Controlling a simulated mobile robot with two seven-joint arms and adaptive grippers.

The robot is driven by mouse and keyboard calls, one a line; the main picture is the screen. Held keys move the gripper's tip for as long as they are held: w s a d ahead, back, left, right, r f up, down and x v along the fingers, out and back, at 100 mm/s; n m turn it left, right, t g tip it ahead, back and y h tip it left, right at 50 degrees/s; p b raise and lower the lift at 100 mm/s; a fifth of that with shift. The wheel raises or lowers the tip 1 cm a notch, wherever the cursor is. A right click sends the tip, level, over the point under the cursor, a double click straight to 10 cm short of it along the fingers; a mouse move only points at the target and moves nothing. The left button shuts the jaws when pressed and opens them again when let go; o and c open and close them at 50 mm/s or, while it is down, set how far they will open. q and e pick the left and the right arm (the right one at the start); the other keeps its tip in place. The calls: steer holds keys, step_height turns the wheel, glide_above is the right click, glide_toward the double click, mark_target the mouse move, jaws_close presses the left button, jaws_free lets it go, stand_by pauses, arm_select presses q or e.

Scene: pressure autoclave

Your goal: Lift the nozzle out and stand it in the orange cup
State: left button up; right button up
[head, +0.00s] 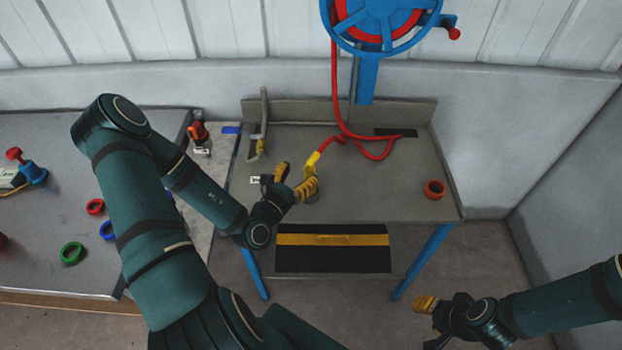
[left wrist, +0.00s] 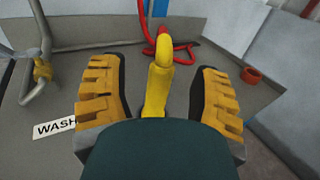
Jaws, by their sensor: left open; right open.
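The yellow nozzle (head: 312,162) is on the end of a red hose above the grey wash table. My left gripper (head: 293,180) is open around it. In the left wrist view the nozzle (left wrist: 160,82) stands between the two spread yellow finger pads, with a visible gap on each side. Its lower end is hidden by my gripper. The orange cup (head: 434,189) stands on the right part of the table and also shows in the left wrist view (left wrist: 250,75). My right gripper (head: 430,322) is open and empty, low at the right, off the table.
The red hose (head: 336,95) hangs from a blue reel (head: 385,20) and loops on the table (head: 385,205). A grey tap pipe (head: 264,110) stands at the back left. A side bench (head: 60,215) holds colored rings. The table between nozzle and cup is clear.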

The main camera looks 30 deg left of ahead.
mark_target(314, 160)
arm_select(q)
steer(key=shift+w+d+f+b, duration=0.1)
steer(key=shift+w+b, duration=0.1)
steer(key=shift+w, duration=1.55)
steer(key=shift+w+d+f+b, duration=0.1)
steer(key=shift+w+b, duration=0.05)
steer(key=shift+w, duration=1.6)
jaws_close()
